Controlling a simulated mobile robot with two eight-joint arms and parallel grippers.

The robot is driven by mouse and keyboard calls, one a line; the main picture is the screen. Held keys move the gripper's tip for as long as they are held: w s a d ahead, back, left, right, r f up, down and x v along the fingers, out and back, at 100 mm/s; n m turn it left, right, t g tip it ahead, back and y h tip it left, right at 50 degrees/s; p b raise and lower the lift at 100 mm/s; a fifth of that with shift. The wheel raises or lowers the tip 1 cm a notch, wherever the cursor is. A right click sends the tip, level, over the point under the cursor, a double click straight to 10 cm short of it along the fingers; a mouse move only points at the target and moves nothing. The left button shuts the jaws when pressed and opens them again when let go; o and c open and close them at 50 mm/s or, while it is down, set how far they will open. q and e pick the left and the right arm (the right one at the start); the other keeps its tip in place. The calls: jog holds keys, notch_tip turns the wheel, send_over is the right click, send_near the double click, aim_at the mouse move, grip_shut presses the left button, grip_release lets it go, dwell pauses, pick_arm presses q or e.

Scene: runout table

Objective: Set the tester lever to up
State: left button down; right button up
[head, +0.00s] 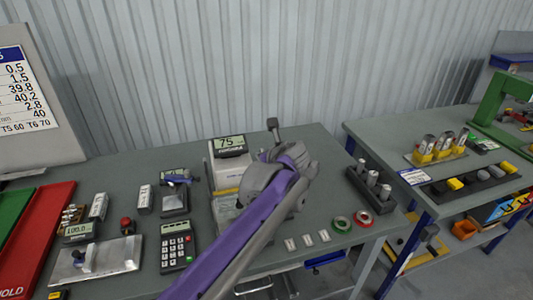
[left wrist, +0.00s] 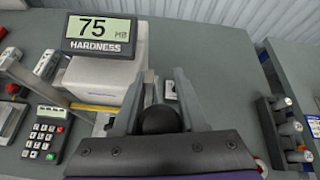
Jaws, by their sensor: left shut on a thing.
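The hardness tester (head: 229,172) is a pale box with a display reading 75, standing mid-table in the head view. It also shows at the upper left of the left wrist view (left wrist: 105,75). My left gripper (left wrist: 160,95) is beside the tester, on its right. Its two grey fingers are shut on the dark round knob of the tester lever (left wrist: 160,121). The lever's shaft and its angle are hidden by my gripper, and in the head view my wrist covers the lever. My right gripper is not in view.
A calculator (head: 177,246) and a metal plate device (head: 95,261) lie left of the tester. Green and red tape rolls (head: 341,224) and a dark block with metal cylinders (head: 371,188) are to the right. The table's back strip is mostly clear.

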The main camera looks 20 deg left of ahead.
pick_arm(q)
jog(key=shift+f, duration=0.15)
jog(key=c, duration=0.7)
grip_release()
jog(key=shift+c, duration=0.2)
jog(key=shift+o, duration=1.1)
jog(key=shift+w+a, duration=0.15)
jog(key=shift+w, duration=0.05)
jog(key=shift+s, duration=0.1)
jog(key=v, duration=1)
jog(key=shift+s+d, duration=0.25)
